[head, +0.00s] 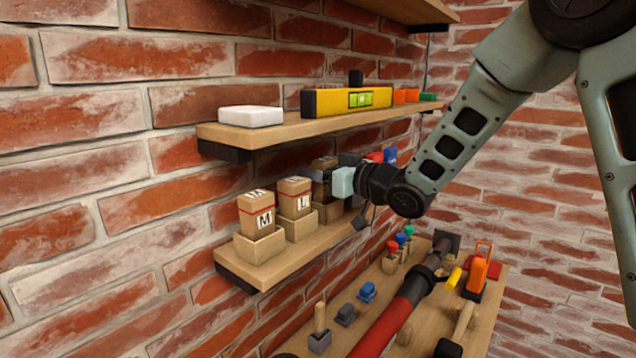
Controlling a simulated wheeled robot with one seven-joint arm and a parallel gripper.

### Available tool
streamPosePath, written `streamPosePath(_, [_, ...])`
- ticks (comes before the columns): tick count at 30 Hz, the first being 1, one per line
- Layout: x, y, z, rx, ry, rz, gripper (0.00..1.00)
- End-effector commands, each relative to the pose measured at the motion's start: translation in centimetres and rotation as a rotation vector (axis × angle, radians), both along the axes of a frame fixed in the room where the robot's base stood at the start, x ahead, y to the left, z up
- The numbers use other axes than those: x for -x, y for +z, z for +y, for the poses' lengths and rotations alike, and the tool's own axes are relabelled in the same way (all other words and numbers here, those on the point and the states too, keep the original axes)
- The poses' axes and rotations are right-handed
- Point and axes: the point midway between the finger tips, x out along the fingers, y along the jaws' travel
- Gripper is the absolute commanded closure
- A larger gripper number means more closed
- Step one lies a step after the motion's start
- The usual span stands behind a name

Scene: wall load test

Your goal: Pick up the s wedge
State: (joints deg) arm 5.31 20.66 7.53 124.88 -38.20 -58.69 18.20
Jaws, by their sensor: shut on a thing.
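My gripper (322,180) reaches in from the right to the middle wall shelf. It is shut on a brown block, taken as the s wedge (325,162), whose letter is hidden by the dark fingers. The block is at the third tan holder (328,211) in the row; I cannot tell whether it is still seated in it. To its left, a wedge marked L (294,199) and a wedge marked M (257,213) stand upright in their own tan holders.
The shelf above holds a white block (251,116), a yellow level (346,101) and small orange and green blocks. Blue and red things (389,156) are behind my wrist. A lower board (405,338) holds a red-and-black tube (398,318) and several tools.

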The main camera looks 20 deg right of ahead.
Motion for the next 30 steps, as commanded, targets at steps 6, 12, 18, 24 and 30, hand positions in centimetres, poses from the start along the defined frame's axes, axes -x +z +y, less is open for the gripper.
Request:
streamPosePath(6, [0.9,-1.3,-0.6,-0.076,0.000,-0.106,0.78])
streamPosePath(12, [1.8,-1.5,-1.2,-0.149,0.000,-0.216,0.78])
streamPosePath(18, [2.5,1.9,-1.7,-0.153,0.000,-0.233,0.78])
streamPosePath(24, [3.4,5.1,-2.3,-0.152,-0.001,-0.234,0.78])
streamPosePath(30, [7.8,4.7,-5.3,-0.150,-0.005,-0.230,0.78])
